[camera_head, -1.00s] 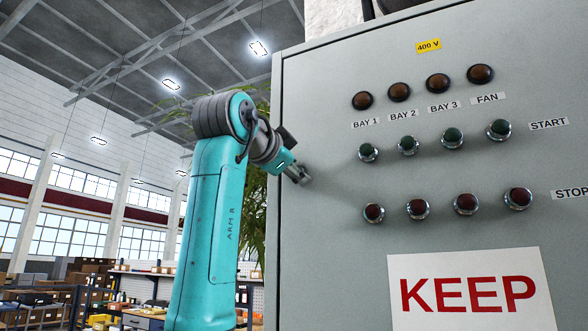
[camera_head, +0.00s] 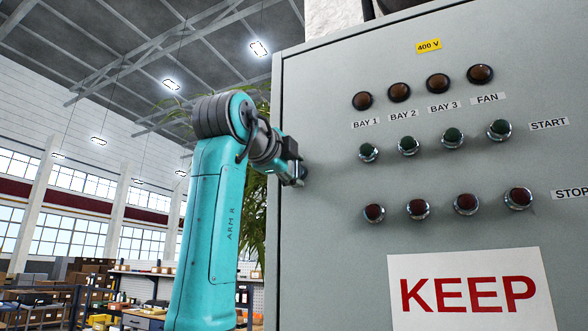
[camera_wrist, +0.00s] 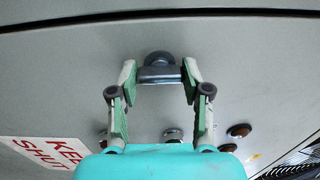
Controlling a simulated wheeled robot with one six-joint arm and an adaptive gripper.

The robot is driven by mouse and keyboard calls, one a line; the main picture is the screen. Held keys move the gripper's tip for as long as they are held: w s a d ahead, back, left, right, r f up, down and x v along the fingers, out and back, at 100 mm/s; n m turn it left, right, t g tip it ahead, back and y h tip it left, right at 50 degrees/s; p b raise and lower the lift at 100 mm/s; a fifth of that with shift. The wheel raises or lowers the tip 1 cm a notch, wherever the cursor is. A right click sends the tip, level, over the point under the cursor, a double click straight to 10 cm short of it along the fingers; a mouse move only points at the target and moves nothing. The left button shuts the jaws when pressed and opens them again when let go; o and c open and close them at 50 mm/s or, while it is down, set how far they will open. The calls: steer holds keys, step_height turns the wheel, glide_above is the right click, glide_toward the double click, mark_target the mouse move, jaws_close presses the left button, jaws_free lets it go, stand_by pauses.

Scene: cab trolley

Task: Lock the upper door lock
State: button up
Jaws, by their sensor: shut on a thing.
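The grey cabinet door (camera_head: 330,250) fills the right of the head view. The upper door lock (camera_wrist: 159,58) shows in the wrist view as a dark round boss with a grey metal handle across it, near the door's edge. My gripper (camera_wrist: 160,76) has its two green-padded fingers on either side of this handle and is shut on it. In the head view my gripper (camera_head: 298,176) is at the door's left edge, level with the row of green buttons. There the lock is mostly hidden by my gripper.
Dark lamps (camera_head: 399,92), green start buttons (camera_head: 408,145) and red stop buttons (camera_head: 417,209) stand out from the door to the right of my gripper. A KEEP sign (camera_head: 470,295) is lower down. A plant (camera_head: 253,215) stands behind my arm at left.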

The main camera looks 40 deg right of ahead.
stand_by(0.4)
steer(key=o, duration=1.2)
steer(key=shift+c, duration=0.2)
steer(key=shift+a, duration=0.1)
steer(key=v, duration=1.1)
steer(key=shift+s+a, duration=0.15)
steer(key=shift+a, duration=0.2)
